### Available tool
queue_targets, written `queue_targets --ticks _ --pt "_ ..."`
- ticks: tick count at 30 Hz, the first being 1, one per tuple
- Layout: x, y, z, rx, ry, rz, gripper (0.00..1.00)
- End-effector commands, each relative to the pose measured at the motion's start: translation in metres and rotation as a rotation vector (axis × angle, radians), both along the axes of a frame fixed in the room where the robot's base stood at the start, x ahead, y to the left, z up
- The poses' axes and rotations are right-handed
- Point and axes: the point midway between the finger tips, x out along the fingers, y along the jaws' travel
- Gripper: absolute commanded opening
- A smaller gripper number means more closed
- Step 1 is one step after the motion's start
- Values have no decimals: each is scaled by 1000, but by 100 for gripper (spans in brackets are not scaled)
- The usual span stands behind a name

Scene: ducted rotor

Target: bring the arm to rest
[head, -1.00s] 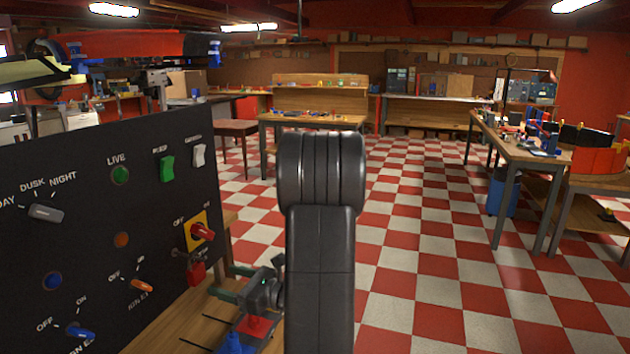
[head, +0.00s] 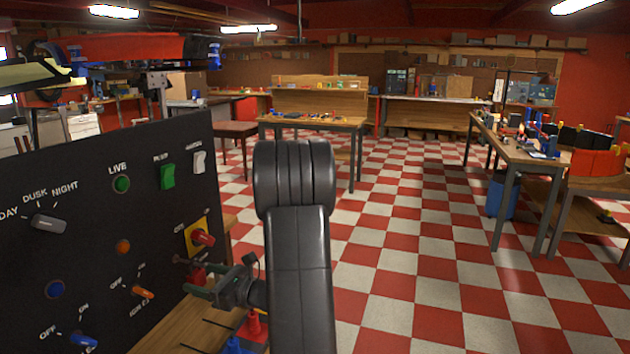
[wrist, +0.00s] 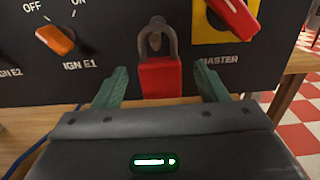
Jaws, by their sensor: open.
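My gripper (head: 203,281) is low at the right end of the black control panel (head: 100,220). In the wrist view its two green fingers (wrist: 160,85) stand wide apart, with nothing gripped. A red padlock (wrist: 160,76) hangs by its grey shackle on the panel and shows between the fingers. I cannot tell whether the fingertips reach around it or stop short of it. My black arm stands upright in the middle of the head view and hides part of the floor and bench behind it.
Above the padlock is the red master switch (wrist: 233,15) on a yellow plate (head: 198,232). An orange knob (wrist: 55,39) is to its left. A wooden bench (head: 180,322) lies below the panel. Checkered floor (head: 410,260) is open to the right, towards a side table (head: 512,150).

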Motion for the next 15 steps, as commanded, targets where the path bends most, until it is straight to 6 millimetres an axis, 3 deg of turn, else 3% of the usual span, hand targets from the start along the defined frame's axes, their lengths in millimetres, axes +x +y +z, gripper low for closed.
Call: queue_targets --ticks 5,15 --pt "1 4 -8 0 -1 1 67" --pt "-18 -57 -6 0 -1 -5 67"
